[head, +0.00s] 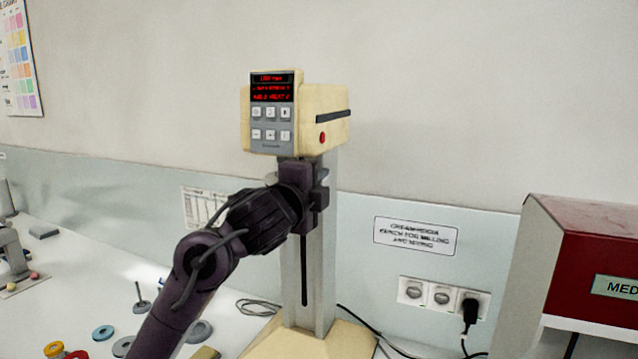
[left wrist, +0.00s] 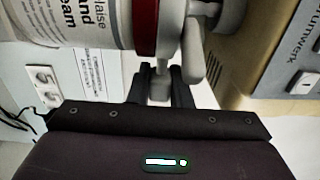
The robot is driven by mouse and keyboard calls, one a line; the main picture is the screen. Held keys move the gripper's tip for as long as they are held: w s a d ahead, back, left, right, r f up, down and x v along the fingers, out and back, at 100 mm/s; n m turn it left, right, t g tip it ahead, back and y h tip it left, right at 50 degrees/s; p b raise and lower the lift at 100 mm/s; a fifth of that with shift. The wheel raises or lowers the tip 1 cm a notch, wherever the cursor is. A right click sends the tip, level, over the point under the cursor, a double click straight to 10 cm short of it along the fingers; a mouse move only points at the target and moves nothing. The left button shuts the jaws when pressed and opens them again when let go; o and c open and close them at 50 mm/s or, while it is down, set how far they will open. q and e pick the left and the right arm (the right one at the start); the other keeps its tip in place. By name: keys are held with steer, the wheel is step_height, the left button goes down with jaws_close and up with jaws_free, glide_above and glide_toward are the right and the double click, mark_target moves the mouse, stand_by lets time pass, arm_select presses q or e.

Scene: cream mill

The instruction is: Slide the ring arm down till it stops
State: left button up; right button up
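A cream mill (head: 295,118) with a red-lit display stands on a grey column (head: 325,250) with a dark vertical slot. In the left wrist view, a white jar (left wrist: 75,25) with a red band lies beside the light grey ring arm (left wrist: 193,62). My left fingers (left wrist: 159,88) close on a short grey stub of the ring arm from both sides. My right gripper is out of view.
A red and white cabinet (head: 590,265) stands at the right. Small discs (head: 103,333) and a stemmed part (head: 141,302) lie on the white bench at left.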

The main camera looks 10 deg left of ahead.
arm_select(q)
jaws_close()
step_height(320, 180, down, 6)
steer(key=b, duration=0.4)
steer(key=shift+b, duration=0.4)
steer(key=o, duration=0.9)
jaws_free()
steer(key=shift+c, duration=0.2)
steer(key=shift+s, duration=0.1)
